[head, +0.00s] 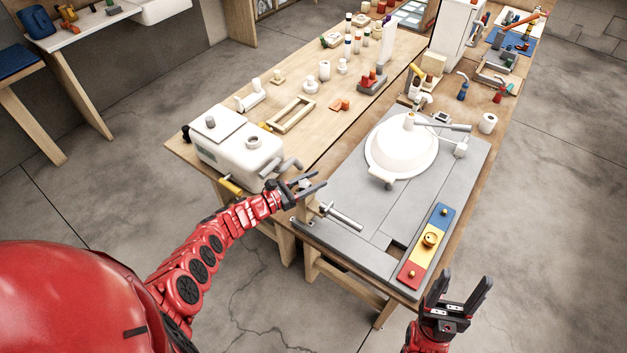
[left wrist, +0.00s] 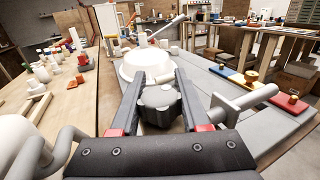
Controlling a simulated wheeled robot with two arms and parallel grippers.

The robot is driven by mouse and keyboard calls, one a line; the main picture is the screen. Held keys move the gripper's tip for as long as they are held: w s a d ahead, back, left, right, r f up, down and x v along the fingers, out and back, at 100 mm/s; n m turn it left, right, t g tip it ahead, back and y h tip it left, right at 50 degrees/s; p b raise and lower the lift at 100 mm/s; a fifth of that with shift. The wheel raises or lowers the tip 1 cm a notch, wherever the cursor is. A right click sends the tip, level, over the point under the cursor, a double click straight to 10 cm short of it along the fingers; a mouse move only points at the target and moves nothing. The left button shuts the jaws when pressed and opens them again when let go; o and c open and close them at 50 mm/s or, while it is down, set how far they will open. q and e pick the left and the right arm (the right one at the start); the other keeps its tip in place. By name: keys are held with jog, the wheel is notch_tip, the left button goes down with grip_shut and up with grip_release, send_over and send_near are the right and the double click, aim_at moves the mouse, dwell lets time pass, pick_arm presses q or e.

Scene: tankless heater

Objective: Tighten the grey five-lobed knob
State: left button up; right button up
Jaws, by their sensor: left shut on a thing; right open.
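The grey five-lobed knob (left wrist: 160,103) sits between the two fingers of my left gripper (left wrist: 160,76) in the left wrist view, with a finger on either side. In the head view the left gripper (head: 313,185) is at the near left corner of the grey board, and the knob (head: 304,184) is partly hidden by its fingers. The left gripper is shut on the knob. My right gripper (head: 462,294) is open and empty, off the board's near right corner.
A grey rod (head: 343,216) sticks out beside the knob, close to my left gripper. A white tank (head: 238,145) with pipes stands left. A white round basin (head: 400,147) and a red, yellow and blue strip (head: 416,262) are on the grey board (head: 340,258). Floor is clear around my right gripper.

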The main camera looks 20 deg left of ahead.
pick_arm(q)
jog(key=shift+s+d+f+m+g+h+b, duration=0.15)
jog(key=shift+m+g+h+b, duration=0.65)
jog(key=shift+b, duration=0.95)
jog(key=shift+s+d+f+m+g+h+b, duration=0.15)
jog(key=shift+m+g+h+b, duration=0.55)
jog(key=shift+b, duration=1)
jog(key=shift+s+f+m+g+h+b, duration=0.15)
jog(key=shift+m+g+h+b, duration=0.35)
jog(key=shift+g+b, duration=0.9)
grip_shut()
jog(key=shift+s+r+m+b, duration=0.1)
jog(key=shift+r+m+b, duration=0.2)
jog(key=shift+r+b, duration=0.2)
jog(key=o, duration=1.2)
grip_release()
jog(key=b+v, duration=0.5)
jog(key=v, duration=1.2)
jog(key=shift+a+f+b, duration=0.2)
jog(key=shift+b, duration=0.15)
